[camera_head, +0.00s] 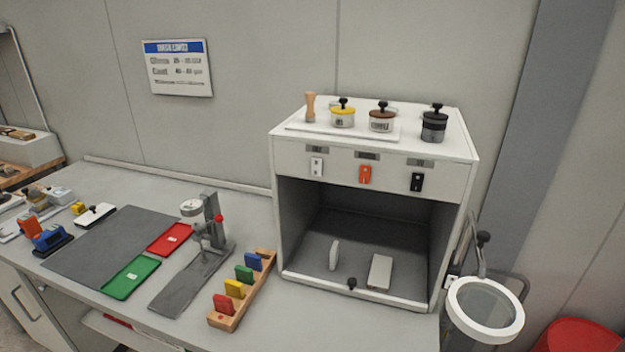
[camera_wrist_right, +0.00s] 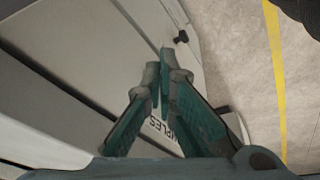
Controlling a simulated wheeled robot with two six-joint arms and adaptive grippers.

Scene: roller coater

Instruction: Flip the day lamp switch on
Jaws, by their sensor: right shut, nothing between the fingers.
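A white cabinet (camera_head: 455,215) with an open, dark-lined front stands on the bench in the head view. Its front panel has a white switch (camera_head: 317,167), an orange-red switch (camera_head: 365,174) and a black switch (camera_head: 417,182), each under a small grey label. The labels are too small to read, so I cannot tell which is the day lamp. Neither gripper shows in the head view. In the right wrist view my right gripper (camera_wrist_right: 162,75) is shut and empty, its fingertips together. It is away from the switches, which do not show there.
Lidded pots (camera_head: 381,118) stand on the cabinet top. A wooden rack (camera_head: 240,292) with coloured pieces, a gauge stand (camera_head: 206,235), a red tray (camera_head: 169,239) and a green tray (camera_head: 131,277) lie to its left. A ring magnifier (camera_head: 485,309) stands at its right.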

